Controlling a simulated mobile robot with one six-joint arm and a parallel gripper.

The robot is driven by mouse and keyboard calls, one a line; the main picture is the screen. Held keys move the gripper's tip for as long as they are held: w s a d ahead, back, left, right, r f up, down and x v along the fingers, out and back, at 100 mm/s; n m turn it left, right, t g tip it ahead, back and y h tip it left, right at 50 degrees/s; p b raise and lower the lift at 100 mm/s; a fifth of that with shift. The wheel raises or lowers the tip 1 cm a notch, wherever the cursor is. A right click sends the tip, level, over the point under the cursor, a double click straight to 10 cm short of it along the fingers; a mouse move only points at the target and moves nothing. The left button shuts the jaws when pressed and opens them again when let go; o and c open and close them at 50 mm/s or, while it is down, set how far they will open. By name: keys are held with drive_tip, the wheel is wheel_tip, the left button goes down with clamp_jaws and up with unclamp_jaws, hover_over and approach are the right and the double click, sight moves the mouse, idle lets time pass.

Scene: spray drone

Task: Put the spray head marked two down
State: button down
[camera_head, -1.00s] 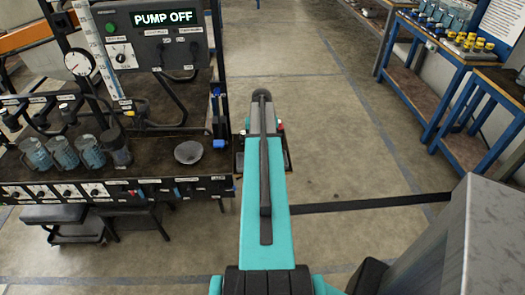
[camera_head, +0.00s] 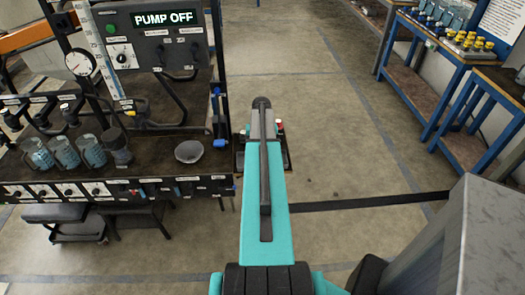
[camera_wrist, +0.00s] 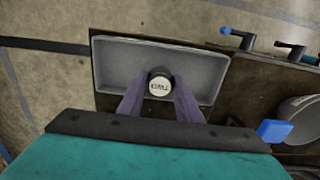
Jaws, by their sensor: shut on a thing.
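In the wrist view my gripper (camera_wrist: 159,98) is shut on a small spray head (camera_wrist: 159,83). It has a dark body and a round pale top with dark lettering, too small to read surely. It is seen from above, over the grey rectangular tray (camera_wrist: 115,70). I cannot tell whether its underside touches the tray floor. In the head view my teal arm hides the gripper and spray head. The tray is mostly hidden there too.
The tray sits at the right end of the dark bench (camera_head: 150,155). A grey bowl (camera_head: 189,151) stands left of it, also in the wrist view (camera_wrist: 296,118). Blue-handled valves (camera_wrist: 236,36) lie near the tray. Several jars (camera_head: 65,152) stand further left. Open floor lies to the right.

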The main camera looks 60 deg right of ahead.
drive_tip(key=shift+f, duration=0.1)
drive_tip(key=c, duration=1.3)
unclamp_jaws()
drive_tip(key=shift+r+b, duration=1.3)
drive_tip(key=shift+r, duration=4.85)
